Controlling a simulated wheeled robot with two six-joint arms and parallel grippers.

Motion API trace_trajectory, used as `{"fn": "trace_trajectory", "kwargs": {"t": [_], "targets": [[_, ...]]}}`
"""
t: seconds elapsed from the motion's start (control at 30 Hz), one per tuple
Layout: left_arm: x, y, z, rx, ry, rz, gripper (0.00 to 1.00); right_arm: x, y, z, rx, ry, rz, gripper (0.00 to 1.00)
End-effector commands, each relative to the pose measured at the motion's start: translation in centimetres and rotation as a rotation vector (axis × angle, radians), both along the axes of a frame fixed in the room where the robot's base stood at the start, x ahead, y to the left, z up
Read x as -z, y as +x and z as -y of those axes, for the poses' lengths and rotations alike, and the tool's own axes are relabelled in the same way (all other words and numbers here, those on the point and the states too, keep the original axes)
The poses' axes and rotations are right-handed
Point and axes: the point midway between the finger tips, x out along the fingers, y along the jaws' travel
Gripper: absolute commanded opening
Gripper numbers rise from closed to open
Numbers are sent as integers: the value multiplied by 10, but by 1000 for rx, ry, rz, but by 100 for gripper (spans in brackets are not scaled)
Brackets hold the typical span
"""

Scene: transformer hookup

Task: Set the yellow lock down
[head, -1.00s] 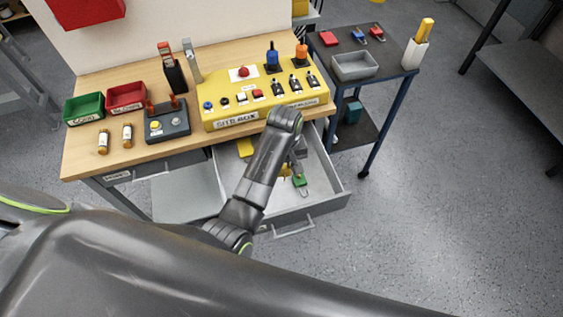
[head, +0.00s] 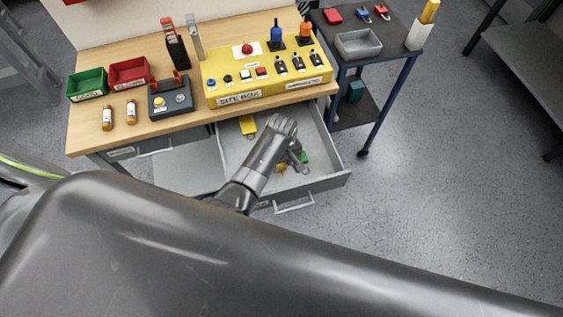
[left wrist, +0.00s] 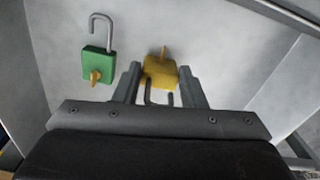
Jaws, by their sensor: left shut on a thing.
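The yellow lock (left wrist: 160,72) is between the fingers of my left gripper (left wrist: 160,88), which is shut on it. Its body shows just beyond the fingertips, with the shackle between the fingers. In the head view the yellow lock (head: 281,168) shows small, inside the open drawer (head: 322,184), partly hidden by my arm. My left gripper (head: 291,166) is mostly hidden there too. I cannot tell whether the lock touches the drawer floor. A green lock (left wrist: 97,65) with an open shackle and a brass key lies left of it on the drawer floor. My right gripper is not in view.
Another yellow item (head: 247,125) lies at the drawer's back left. The bench above carries the yellow site box (head: 225,84), a grey control box (head: 170,97), and green (head: 88,84) and red (head: 129,72) bins. A dark cart (head: 389,48) stands right. Drawer walls surround my gripper.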

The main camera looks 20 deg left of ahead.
Motion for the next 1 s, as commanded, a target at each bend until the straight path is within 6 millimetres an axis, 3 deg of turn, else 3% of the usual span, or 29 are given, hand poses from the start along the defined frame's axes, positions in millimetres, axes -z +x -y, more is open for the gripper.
{"fn": "trace_trajectory", "kwargs": {"t": [0.43,0.47,0.6,1.0], "targets": [[8,0,0,0,-1,1,9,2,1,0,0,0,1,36],[7,0,0,0,-1,1,40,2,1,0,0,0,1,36],[7,0,0,0,0,1,58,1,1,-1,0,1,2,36],[0,1,0,0,-1,4,59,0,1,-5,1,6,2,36]]}}
